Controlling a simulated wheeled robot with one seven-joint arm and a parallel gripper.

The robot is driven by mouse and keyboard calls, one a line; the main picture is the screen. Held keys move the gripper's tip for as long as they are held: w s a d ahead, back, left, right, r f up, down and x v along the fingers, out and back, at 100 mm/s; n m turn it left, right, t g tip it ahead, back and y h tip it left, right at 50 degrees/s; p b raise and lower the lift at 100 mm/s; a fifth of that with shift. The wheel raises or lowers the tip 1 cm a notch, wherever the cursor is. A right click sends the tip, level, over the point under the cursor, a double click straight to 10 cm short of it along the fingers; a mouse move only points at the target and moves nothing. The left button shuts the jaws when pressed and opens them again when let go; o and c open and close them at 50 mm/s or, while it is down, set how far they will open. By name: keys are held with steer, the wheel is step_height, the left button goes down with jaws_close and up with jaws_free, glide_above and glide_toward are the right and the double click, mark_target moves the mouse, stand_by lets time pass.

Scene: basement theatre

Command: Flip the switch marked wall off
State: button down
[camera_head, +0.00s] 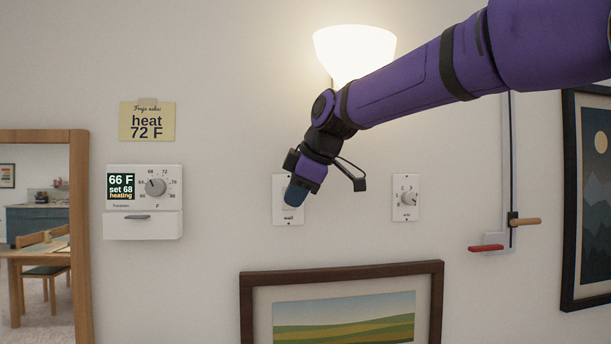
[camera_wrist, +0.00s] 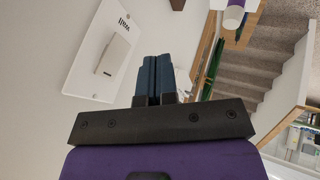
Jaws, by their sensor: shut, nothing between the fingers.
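A white switch plate (camera_head: 279,212) marked "wall" is on the wall, left of the picture's middle in the head view. My gripper (camera_head: 296,194) is in front of it and hides most of its switch. In the wrist view the plate (camera_wrist: 84,72) is at the upper left, with a pale rocker (camera_wrist: 111,54) on it. My gripper's blue fingers (camera_wrist: 153,72) are together and empty, to the right of the rocker in that view. A gap shows between fingers and rocker there. I cannot tell which way the rocker is tipped.
A lit wall lamp (camera_head: 354,55) is above. A dial plate (camera_head: 406,210) is to the right and a thermostat (camera_head: 143,228) showing "heating" to the left. A framed picture (camera_head: 342,270) hangs below. Levers (camera_head: 524,221) are farther right.

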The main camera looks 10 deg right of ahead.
mark_target(286, 209)
steer(key=shift+w+a+f, duration=0.1)
steer(key=shift+w+f, duration=0.15)
steer(key=shift+w, duration=0.85)
steer(key=shift+w+f, duration=0.25)
steer(key=shift+w, duration=0.8)
steer(key=shift+w, duration=0.1)
steer(key=shift+w+f, duration=0.15)
steer(key=shift+w, duration=0.1)
